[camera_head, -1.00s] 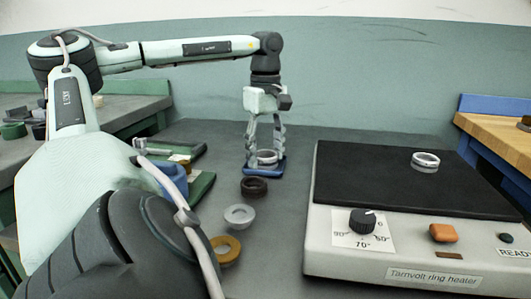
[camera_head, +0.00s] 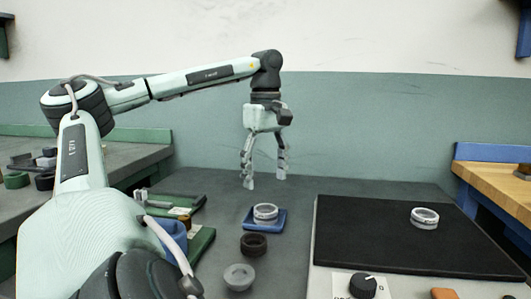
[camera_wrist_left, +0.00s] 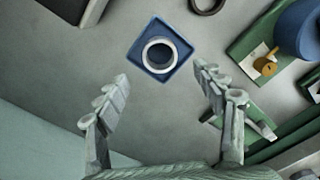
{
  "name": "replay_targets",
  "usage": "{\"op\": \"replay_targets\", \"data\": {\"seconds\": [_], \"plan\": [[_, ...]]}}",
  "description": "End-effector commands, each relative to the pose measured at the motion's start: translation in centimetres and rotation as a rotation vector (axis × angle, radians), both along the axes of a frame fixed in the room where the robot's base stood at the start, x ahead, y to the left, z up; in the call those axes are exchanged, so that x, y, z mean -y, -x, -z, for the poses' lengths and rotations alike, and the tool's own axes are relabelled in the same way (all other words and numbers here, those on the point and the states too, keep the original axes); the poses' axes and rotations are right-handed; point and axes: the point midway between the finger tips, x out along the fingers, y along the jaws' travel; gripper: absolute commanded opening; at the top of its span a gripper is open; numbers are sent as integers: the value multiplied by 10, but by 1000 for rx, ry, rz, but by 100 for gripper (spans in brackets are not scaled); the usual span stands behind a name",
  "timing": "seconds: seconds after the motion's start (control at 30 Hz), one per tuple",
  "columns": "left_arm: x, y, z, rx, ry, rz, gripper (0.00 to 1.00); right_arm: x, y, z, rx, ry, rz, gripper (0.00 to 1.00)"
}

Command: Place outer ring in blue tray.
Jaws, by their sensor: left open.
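A silvery-white ring (camera_head: 265,211) lies in the small blue tray (camera_head: 280,223) on the grey table. In the left wrist view the ring (camera_wrist_left: 159,43) sits inside the square blue tray (camera_wrist_left: 139,53), apart from my fingers. My left gripper (camera_head: 264,182) is open and empty, raised above and behind the tray. Its spread fingers also show in the left wrist view (camera_wrist_left: 162,83). A second silvery ring (camera_head: 424,218) rests on the black plate of the ring heater (camera_head: 350,235). My right gripper is not in view.
A dark ring (camera_head: 254,244) and a grey ring (camera_head: 239,277) lie in front of the tray. Green fixtures (camera_head: 200,245) and a blue cylinder (camera_head: 174,233) stand to the left. A wooden bench (camera_head: 497,178) is at right. The table behind the tray is clear.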

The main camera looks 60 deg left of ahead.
Motion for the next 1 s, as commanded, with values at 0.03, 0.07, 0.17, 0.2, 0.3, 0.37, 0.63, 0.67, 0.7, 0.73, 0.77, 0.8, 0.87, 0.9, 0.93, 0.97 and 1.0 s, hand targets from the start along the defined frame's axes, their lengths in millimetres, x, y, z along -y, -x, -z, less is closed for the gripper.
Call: {"op": "replay_targets", "data": {"seconds": [0.03, 0.07, 0.17, 0.2, 0.3, 0.37, 0.63, 0.67, 0.7, 0.73, 0.77, 0.8, 0.87, 0.9, 0.93, 0.97, 1.0], "plan": [[0, 0, -10, 1, 1, -1, 69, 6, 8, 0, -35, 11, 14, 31], [0, 0, -14, 0, 1, 0, 69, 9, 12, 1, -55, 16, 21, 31], [0, 0, -29, 0, 0, -1, 69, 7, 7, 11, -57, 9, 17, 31], [0, 0, -32, -1, 0, -1, 69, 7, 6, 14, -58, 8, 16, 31], [0, 0, -38, 0, 0, -1, 69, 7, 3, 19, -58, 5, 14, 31], [0, 0, -40, 1, 0, 0, 69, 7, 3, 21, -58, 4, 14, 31], [0, 0, -40, 0, 0, 0, 69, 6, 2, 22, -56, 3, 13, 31], [0, 0, -40, 0, 0, 0, 69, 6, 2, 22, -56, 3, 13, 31], [0, 0, -40, 0, 0, 0, 69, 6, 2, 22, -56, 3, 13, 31], [0, 0, -40, 0, 0, 0, 69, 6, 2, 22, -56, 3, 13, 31], [0, 0, -40, 0, 0, 0, 69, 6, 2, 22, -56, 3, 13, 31], [0, 0, -40, 1, 0, 0, 69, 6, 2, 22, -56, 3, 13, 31], [0, 0, -40, 0, 0, 0, 69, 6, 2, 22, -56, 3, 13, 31], [0, 0, -40, 1, 0, 0, 69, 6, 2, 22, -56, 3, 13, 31], [0, 0, -40, 1, 0, 0, 69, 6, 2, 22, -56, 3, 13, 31], [0, 0, -40, 1, 0, 0, 69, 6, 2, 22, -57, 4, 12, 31], [0, 0, -40, 1, 0, 0, 69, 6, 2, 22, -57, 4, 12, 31]]}}
